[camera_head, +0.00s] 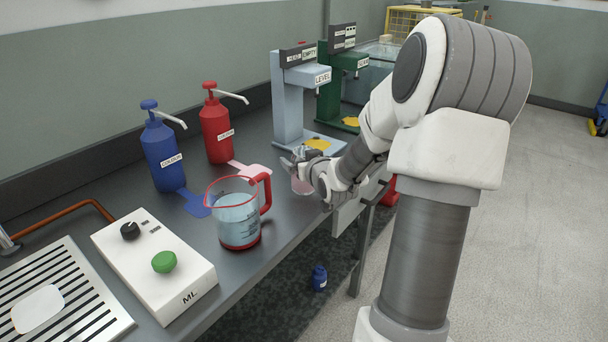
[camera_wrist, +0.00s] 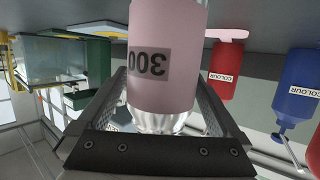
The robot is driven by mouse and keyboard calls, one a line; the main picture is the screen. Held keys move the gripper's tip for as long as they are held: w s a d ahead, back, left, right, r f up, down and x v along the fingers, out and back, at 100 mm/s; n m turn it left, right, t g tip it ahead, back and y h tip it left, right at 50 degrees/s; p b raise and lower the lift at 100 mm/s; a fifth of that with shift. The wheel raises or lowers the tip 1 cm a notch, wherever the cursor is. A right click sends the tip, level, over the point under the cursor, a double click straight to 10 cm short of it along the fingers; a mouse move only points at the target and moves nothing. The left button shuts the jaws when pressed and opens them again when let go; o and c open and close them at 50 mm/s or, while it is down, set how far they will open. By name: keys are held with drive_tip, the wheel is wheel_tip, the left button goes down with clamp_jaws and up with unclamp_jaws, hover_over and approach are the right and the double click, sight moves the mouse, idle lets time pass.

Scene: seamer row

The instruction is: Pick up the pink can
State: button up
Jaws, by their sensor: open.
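The pink can (camera_wrist: 165,35) fills the middle of the wrist view, which looks upside down. It bears a grey label reading 300, and a clear ridged part shows at its lower end in that view. In the head view, a small part of the pink can (camera_head: 302,186) shows on the counter, mostly hidden by my gripper (camera_head: 299,164). My gripper is open, with one finger on each side of the can in the wrist view. I cannot tell whether either finger touches it.
Blue (camera_head: 162,150) and red (camera_head: 216,128) pump bottles stand along the wall. A jug (camera_head: 238,215), a white control box (camera_head: 150,262) and a drip grille (camera_head: 75,300) are nearer. The grey LEVEL machine (camera_head: 288,105) and green machine (camera_head: 328,90) stand just beyond my gripper.

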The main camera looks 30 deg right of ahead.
drive_tip(key=shift+w+d+f, duration=0.1)
drive_tip(key=shift+w+f, duration=0.1)
drive_tip(key=shift+w, duration=0.35)
drive_tip(key=c, duration=1.4)
drive_tip(key=shift+c, duration=0.6)
drive_tip(key=shift+r, duration=0.15)
